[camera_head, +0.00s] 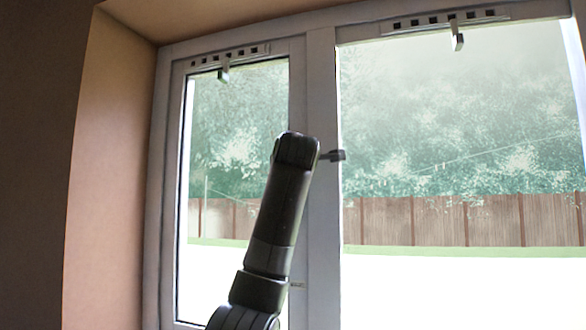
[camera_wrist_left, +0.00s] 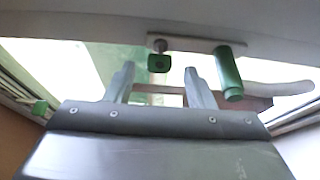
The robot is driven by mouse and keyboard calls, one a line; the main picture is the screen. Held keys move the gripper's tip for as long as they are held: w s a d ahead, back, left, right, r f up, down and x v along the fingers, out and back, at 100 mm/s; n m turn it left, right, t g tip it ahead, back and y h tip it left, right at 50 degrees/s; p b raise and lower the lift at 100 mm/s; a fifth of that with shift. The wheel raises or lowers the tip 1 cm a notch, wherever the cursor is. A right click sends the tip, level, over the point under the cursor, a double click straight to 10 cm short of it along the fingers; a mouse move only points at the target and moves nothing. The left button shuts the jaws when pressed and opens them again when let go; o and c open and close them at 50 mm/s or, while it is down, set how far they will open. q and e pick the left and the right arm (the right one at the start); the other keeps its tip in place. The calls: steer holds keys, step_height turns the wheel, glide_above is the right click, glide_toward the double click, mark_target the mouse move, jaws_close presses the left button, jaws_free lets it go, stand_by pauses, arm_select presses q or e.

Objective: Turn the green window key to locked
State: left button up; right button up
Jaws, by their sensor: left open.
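In the left wrist view, the green key (camera_wrist_left: 159,64) is a small flat tab with a hole, below a round grey lock (camera_wrist_left: 160,45). The lock is on a pale plate (camera_wrist_left: 195,45). My left gripper (camera_wrist_left: 158,75) is open and empty. In the picture, the key appears between and slightly above its two fingertips, with gaps on both sides. I cannot tell the depth between them. In the head view, my dark left arm rises before the window's middle post (camera_head: 322,220) and hides the key. My right gripper is not in view.
A green cylindrical grip (camera_wrist_left: 228,74) hangs from the plate close to the right fingertip. The white window frame (camera_head: 165,190) holds two panes, with vents (camera_head: 445,22) along the top. The wall recess (camera_head: 110,170) is at left.

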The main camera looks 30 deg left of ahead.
arm_select(q)
steer(key=b+v, duration=0.6)
steer(key=v, duration=0.9)
steer(key=shift+w+r, duration=0.1)
